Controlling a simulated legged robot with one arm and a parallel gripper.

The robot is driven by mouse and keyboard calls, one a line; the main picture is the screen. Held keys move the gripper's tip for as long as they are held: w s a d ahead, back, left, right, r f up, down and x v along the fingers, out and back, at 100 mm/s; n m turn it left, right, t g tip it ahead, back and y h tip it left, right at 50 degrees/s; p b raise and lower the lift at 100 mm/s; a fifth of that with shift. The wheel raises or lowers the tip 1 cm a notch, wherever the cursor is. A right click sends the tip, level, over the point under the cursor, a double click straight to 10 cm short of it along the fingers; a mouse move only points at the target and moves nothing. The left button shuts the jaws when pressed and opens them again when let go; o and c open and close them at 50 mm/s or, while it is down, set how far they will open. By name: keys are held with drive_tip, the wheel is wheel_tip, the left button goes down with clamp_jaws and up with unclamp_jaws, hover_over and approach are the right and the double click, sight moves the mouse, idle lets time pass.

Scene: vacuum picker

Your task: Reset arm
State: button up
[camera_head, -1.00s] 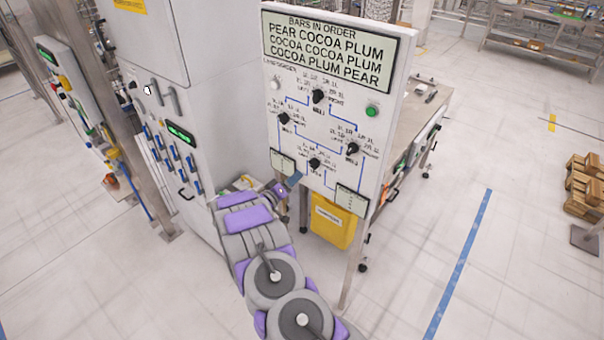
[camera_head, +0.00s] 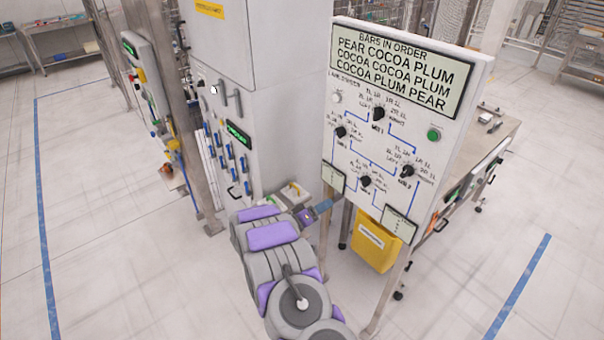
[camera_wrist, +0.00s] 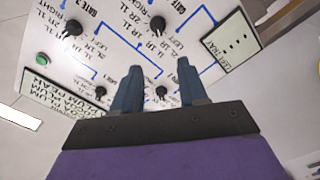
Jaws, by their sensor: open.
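My gripper (camera_wrist: 158,85) is open and empty in the wrist view, its two blue fingers apart in front of the white control panel. In the head view my gripper (camera_head: 325,207) is at the panel's lower left, beside the small left display. The white panel (camera_head: 345,100) carries a screen (camera_head: 400,62) listing bars in order, several black knobs joined by blue lines, and a green button (camera_head: 433,134). One knob (camera_wrist: 162,91) appears between the fingertips in the wrist view; whether they touch it cannot be told.
A grey machine cabinet (camera_head: 285,90) stands just left of the panel. A yellow bin (camera_head: 375,243) sits below the panel, and a metal table (camera_head: 497,135) is behind it. Open floor (camera_head: 120,270) lies to the left, with a blue floor line (camera_head: 520,285) at right.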

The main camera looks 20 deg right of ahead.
drive_tip(key=w+a+r+n+t+y+b, duration=0.1)
drive_tip(key=w+a+r+t+y+b, duration=0.3)
drive_tip(key=w+a+y, duration=0.55)
drive_tip(key=s+a+r+n+g+y+b, duration=0.1)
drive_tip(key=s+a+r+y, duration=0.35)
drive_tip(key=a, duration=0.25)
drive_tip(key=s+a+r+n+y+b, duration=0.1)
drive_tip(key=s+a+r+n+y, duration=0.1)
drive_tip(key=s+a+r+y, duration=0.35)
drive_tip(key=s+a+f+g+b, duration=0.15)
drive_tip(key=s+g, duration=0.35)
drive_tip(key=s, duration=1.5)
drive_tip(key=s+d+g+h+b, duration=0.1)
drive_tip(key=s+d+g, duration=0.1)
drive_tip(key=s, duration=0.7)
drive_tip(key=s+d+f+m+g+h+b, duration=0.1)
drive_tip(key=s+d, duration=0.3)
drive_tip(key=s, duration=0.6)
drive_tip(key=s+d+f+g+h+b, duration=0.1)
drive_tip(key=s+d+g, duration=0.2)
drive_tip(key=s, duration=0.7)
drive_tip(key=shift+d+f+g+b, duration=0.2)
drive_tip(key=shift+d+g+b, duration=0.15)
drive_tip(key=shift+g, duration=0.05)
